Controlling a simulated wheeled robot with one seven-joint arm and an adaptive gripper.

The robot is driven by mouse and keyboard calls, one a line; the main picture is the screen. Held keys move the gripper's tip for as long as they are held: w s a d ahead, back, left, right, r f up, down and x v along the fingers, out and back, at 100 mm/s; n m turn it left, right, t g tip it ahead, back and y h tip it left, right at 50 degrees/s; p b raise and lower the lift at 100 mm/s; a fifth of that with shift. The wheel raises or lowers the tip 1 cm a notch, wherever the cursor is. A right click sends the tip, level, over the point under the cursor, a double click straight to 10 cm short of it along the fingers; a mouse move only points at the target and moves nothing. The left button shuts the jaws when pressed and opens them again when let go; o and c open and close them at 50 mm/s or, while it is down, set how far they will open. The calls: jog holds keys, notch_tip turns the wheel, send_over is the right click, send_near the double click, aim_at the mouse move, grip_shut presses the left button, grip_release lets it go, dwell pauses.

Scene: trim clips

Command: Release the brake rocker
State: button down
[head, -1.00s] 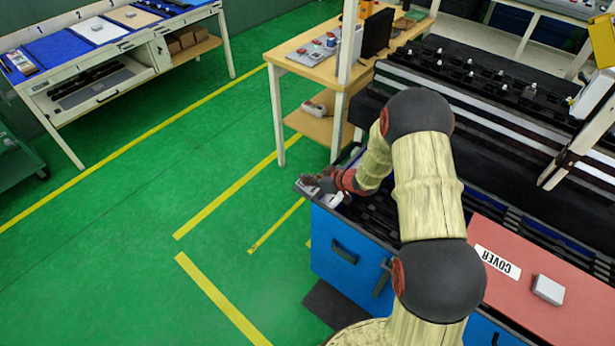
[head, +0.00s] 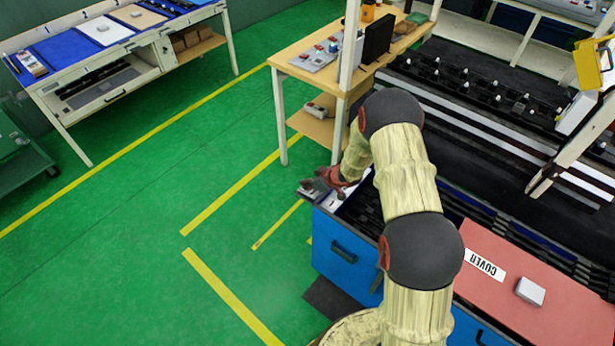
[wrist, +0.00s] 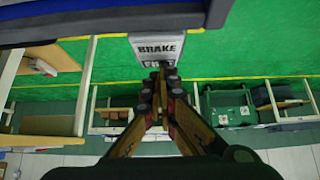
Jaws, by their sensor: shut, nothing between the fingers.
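The brake plate (wrist: 165,46) shows in the wrist view as a pale panel lettered "BRAKE", with a second line partly hidden behind my fingers. The rocker itself cannot be made out. My gripper (wrist: 164,74) is shut, fingertips together and empty, over the lower part of the plate; whether it touches cannot be told. In the head view my gripper (head: 316,184) is at the near left corner of the blue cart (head: 342,258), over a small grey unit (head: 307,193) that it partly hides.
A red cover panel (head: 535,290) with a small white block (head: 530,291) lies on the cart's right part. A wooden bench (head: 330,70) stands close behind the gripper. Open green floor (head: 130,220) with yellow lines lies to the left.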

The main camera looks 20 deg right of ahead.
jog(key=p, duration=0.2)
jog(key=shift+w+a+g+h+p, duration=0.1)
jog(key=shift+w+g+h+p, duration=0.05)
jog(key=shift+g+h+p, duration=0.2)
jog(key=shift+f+p, duration=0.15)
jog(key=shift+p, duration=0.25)
jog(key=shift+a+f, duration=0.1)
jog(key=shift+f, duration=0.05)
